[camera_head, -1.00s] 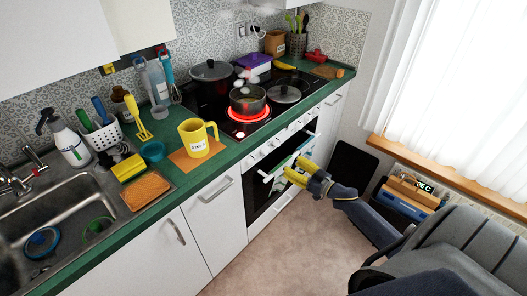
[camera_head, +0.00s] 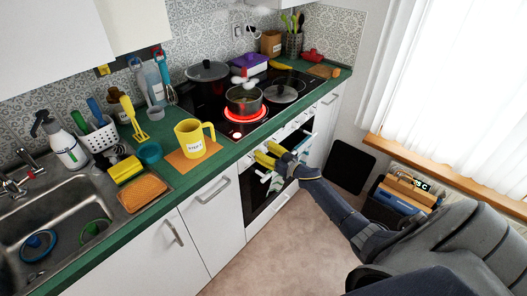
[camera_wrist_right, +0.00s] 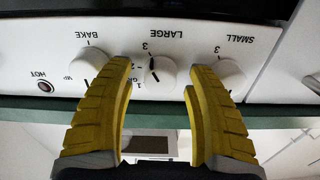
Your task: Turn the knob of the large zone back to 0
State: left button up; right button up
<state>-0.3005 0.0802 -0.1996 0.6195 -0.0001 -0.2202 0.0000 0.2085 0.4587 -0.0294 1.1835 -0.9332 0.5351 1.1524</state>
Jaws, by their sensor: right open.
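The white knob under the LARGE label (camera_wrist_right: 161,76) is on the stove's front panel in the right wrist view, where the lettering appears upside down. Its dark pointer is turned off the straight line, toward the printed numbers; I cannot read the exact setting. My right gripper (camera_wrist_right: 158,68) is open, its yellow fingers on either side of this knob, with no clear contact. In the head view my right gripper (camera_head: 268,156) is at the front panel, hiding part of it. A hob zone glows red (camera_head: 236,118) under a steaming pot (camera_head: 244,101). My left gripper is out of view.
The BAKE knob (camera_wrist_right: 88,66) and the SMALL knob (camera_wrist_right: 229,77) flank the fingers closely. A towel hangs by the oven front. A yellow mug (camera_head: 190,140) stands on the green counter. The floor (camera_head: 290,255) before the stove is clear.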

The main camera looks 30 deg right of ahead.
jog(key=shift+w, duration=0.25)
grip_shut()
dwell(0.4)
